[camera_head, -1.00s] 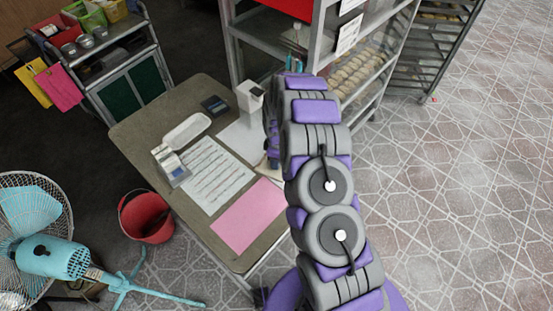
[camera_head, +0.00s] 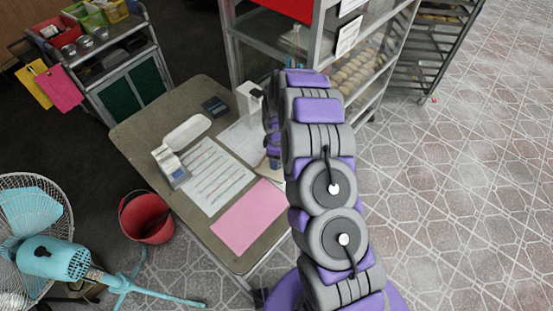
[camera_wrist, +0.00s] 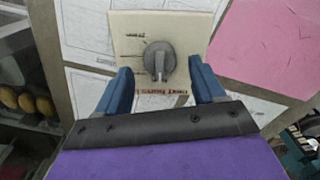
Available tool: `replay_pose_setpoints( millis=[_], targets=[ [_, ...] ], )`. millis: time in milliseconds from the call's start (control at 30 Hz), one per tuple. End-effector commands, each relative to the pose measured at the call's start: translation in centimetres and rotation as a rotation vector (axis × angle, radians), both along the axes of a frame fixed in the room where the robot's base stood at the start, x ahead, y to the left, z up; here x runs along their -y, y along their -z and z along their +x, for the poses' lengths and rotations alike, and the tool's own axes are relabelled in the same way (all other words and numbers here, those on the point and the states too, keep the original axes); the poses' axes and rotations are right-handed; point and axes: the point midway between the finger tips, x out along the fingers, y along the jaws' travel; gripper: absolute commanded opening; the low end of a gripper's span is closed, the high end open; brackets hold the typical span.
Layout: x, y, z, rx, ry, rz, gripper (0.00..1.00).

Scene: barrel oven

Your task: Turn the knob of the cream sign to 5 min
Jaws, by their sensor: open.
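The cream sign (camera_wrist: 127,25) lies in front of my gripper in the wrist view, with small dark marks and lettering along its edges. Its grey round knob (camera_wrist: 159,61) sits on its face, with a raised bar pointing down in the picture. My gripper (camera_wrist: 160,82) is open, its two blue fingers on either side of the knob's lower part, with gaps between them and the knob. I cannot tell how near the fingers are in depth. In the head view my arm hides most of the sign and the knob.
The table (camera_head: 150,120) holds a pink sheet (camera_head: 248,215), a printed page (camera_head: 213,175), a white tray (camera_head: 187,131) and a small white device (camera_head: 170,165). A rack with bread (camera_head: 350,85) stands behind. A red bucket (camera_head: 146,217) and a blue fan (camera_head: 50,250) stand at left.

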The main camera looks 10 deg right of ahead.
Motion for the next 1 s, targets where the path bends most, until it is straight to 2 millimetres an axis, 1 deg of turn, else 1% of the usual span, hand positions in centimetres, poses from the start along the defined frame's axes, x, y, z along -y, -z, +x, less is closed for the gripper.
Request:
replay_pose_setpoints(
  millis=[33,167,500,600,700,767,1000],
  targets=[
    [0.0,-1.1,0.0,0.001,0.0,0.0,0.69],
    [0.0,-3.7,0.0,0.001,0.0,0.0,0.69],
    [0.0,-11.4,0.2,0.004,0.001,0.0,0.69],
    [0.0,-13.2,0.2,0.001,0.001,0.0,0.69],
    [0.0,-14.3,0.2,-0.001,0.001,0.0,0.69],
    [0.0,-14.8,0.2,-0.001,0.001,0.0,0.69],
    [0.0,-14.9,0.1,-0.001,0.001,0.0,0.69]
  ],
)
